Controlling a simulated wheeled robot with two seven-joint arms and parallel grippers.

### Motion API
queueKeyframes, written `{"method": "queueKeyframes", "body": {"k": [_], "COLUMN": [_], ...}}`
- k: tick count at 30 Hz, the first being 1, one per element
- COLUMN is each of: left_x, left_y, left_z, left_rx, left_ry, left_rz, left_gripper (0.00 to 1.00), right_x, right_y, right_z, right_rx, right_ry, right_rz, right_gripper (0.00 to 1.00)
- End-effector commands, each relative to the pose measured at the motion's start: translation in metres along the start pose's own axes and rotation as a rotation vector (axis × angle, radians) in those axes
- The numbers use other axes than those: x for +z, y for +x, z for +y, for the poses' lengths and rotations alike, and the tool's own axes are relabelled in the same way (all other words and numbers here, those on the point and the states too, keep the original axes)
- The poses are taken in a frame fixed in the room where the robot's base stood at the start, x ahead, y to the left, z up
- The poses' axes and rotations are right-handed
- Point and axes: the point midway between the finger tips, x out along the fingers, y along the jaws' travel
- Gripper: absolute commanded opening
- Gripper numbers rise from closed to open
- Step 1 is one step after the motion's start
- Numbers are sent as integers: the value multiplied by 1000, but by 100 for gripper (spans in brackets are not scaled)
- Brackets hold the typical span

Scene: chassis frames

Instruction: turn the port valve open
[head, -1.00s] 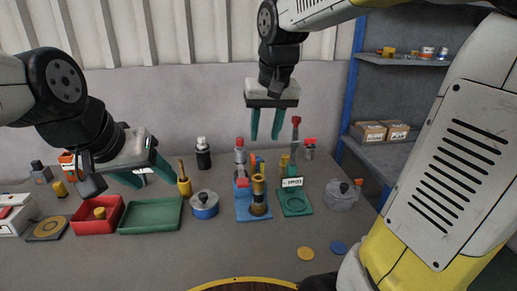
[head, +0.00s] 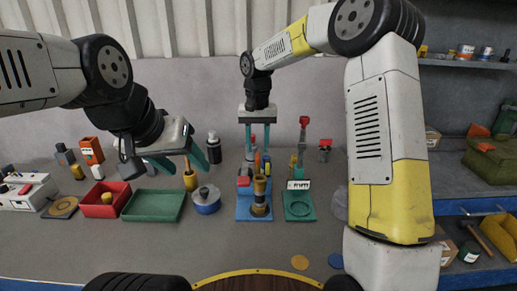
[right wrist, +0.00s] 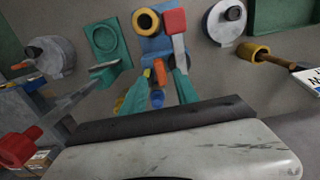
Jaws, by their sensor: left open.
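A blue stand (head: 254,212) carries a brass column (head: 259,190), a red block and an upright orange part (right wrist: 160,72). To its right a green stand (head: 299,212) has a ring, a white label plate (head: 299,185) and a tall red-topped post (head: 304,124). I cannot tell which fitting is the port valve; the label is too small to read. My right gripper (head: 257,150) points down over the back of the blue stand, open. In the right wrist view its fingers lie either side of the orange part; contact is unclear. My left gripper (head: 182,164) is open and empty.
A blue lidded pot (head: 206,201), a green tray (head: 153,206) and a red bin (head: 106,208) stand left of the blue stand. An orange disc (head: 300,262) and a blue disc (head: 336,261) lie in front. The front middle of the bench is clear.

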Motion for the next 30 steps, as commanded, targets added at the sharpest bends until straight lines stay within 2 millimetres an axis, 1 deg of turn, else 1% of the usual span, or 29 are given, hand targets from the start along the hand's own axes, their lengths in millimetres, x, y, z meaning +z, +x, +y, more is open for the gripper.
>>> {"method": "queueKeyframes", "body": {"k": [1,3,6,10,16,17,18,22,30], "left_x": [0,0,0,0,0,0,0,0,0], "left_y": [0,0,0,0,0,0,0,0,0], "left_z": [0,0,0,0,0,0,0,0,0], "left_rx": [0,0,0,0,0,0,0,0,0], "left_ry": [0,0,0,0,0,0,0,0,0], "left_rz": [0,0,0,0,0,0,0,0,0], "left_gripper": [56,56,56,56,56,56,56,56,56], "right_x": [1,0,0,0,0,0,0,0,0], "right_y": [8,17,27,31,32,32,31,31,31], "right_z": [0,0,1,0,0,0,0,0,0], "right_rx": [0,0,0,-1,-1,-1,-1,-1,-1], "right_ry": [0,1,0,0,0,0,0,0,-4], "right_rz": [-2,-2,-2,1,1,1,1,1,1], "right_gripper": [36,36,36,36,36,34,27,1,0]}}
